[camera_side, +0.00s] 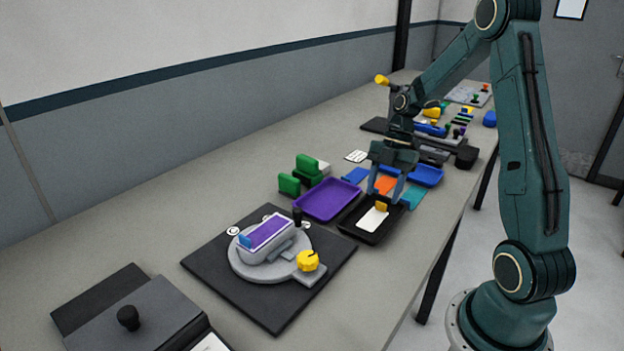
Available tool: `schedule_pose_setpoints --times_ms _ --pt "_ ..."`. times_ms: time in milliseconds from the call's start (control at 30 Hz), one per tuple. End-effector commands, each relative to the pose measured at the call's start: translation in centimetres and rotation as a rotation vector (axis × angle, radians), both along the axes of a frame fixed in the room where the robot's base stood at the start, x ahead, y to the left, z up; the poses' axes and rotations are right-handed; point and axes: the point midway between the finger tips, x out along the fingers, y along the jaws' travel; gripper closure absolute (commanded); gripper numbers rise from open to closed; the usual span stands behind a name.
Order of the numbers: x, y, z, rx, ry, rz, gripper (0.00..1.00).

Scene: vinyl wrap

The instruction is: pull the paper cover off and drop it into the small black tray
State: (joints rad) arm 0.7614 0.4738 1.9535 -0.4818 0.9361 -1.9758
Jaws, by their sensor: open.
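The paper cover (372,220) is a white sheet with a yellow tab (381,206) at its far end. It lies in the small black tray (352,228), near the front edge of the table. My gripper (384,196) is open just above the tray's far part, its two fingers either side of the tab's line. I cannot tell whether a finger touches the tab. A grey block with a purple top (268,232) and a blue tab sits on a round grey fixture, with no white paper over the purple.
A purple tray (327,199) lies left of the black tray, and green blocks (308,166) stand behind it. A blue tray (427,176) and coloured cards lie beyond my gripper. The fixture's black base (212,262) has a yellow knob (308,260).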

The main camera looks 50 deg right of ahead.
Motion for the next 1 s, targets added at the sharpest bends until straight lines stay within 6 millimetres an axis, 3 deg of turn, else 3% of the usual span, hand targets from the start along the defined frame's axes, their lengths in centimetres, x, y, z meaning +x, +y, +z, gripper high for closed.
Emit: schedule_pose_setpoints --times_ms 367,800,1000 --pt "0.1 -0.7 1.7 -0.001 -0.003 0.0 0.49" --pt "0.0 -3.4 7.9 -0.004 -0.003 -0.001 0.49" --pt "0.1 -4.1 9.8 -0.001 -0.003 -0.001 0.49"
